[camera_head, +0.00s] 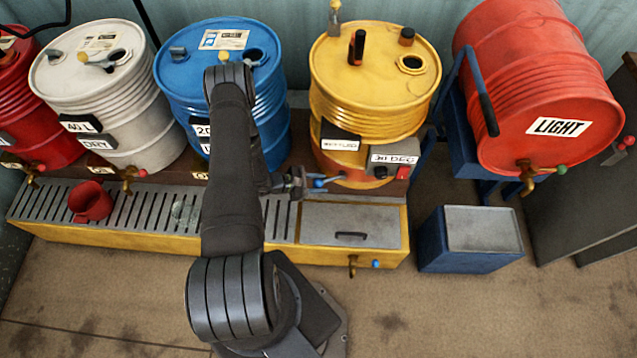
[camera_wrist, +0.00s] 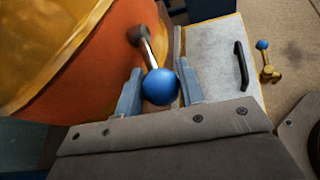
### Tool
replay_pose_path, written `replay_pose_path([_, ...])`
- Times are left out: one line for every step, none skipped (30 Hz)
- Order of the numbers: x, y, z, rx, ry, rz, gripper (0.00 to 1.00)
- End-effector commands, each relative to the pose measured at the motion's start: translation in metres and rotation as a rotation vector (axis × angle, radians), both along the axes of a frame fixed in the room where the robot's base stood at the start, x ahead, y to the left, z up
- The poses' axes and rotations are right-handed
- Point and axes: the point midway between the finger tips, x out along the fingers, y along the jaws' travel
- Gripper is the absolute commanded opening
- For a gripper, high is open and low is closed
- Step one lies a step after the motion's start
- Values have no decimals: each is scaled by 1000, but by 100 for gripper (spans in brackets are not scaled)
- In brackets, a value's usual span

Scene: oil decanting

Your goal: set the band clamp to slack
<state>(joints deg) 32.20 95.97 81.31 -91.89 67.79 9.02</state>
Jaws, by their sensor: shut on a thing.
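The yellow drum (camera_head: 370,95) stands at the back, right of centre, with an orange band (camera_head: 330,163) around its lower part. A clamp lever (camera_wrist: 148,55) with a blue ball knob (camera_wrist: 160,87) comes off the orange band, which also shows in the wrist view (camera_wrist: 88,80). In the head view the blue knob (camera_head: 320,183) is small, at the drum's front left. My gripper (camera_head: 302,183) is there, and in the wrist view my gripper (camera_wrist: 160,90) is shut on the blue knob, one finger on each side. Whether the band is tight or slack I cannot tell.
A grey box with a "30 DEG" label (camera_head: 394,159) sits on the drum's front right. Below is the yellow-edged bench with a lidded section (camera_head: 350,210). A blue drum (camera_head: 222,85) stands left, a tilted red drum (camera_head: 540,85) right. A blue bin (camera_head: 445,250) stands on the floor.

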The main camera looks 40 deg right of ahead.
Motion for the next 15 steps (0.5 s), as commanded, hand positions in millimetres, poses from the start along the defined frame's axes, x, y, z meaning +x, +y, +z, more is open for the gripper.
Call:
replay_pose_path([0, 0, 1, 2, -2, 0, 0])
replay_pose_path([0, 0, 1, 3, -4, 0, 0])
replay_pose_path([0, 0, 1, 7, -8, 0, 0])
replay_pose_path([0, 0, 2, 11, -11, 0, 0])
replay_pose_path([0, 0, 3, 16, -16, -1, 0])
replay_pose_path([0, 0, 4, 25, -25, 0, 0])
replay_pose_path([0, 0, 5, 32, -33, -1, 0])
replay_pose_path([0, -1, 6, 41, -42, -2, 0])
replay_pose_path([-1, -1, 8, 55, -55, -1, 0])
replay_pose_path([0, -1, 10, 67, -68, -1, 0])
replay_pose_path([0, -1, 11, 79, -81, -1, 0])
replay_pose_path([-1, -1, 13, 98, -100, -2, 0])
replay_pose_path([-1, -2, 16, 113, -116, -2, 0])
replay_pose_path([-2, -2, 18, 130, -131, -2, 0])
replay_pose_path([-2, -3, 21, 153, -156, -3, 0])
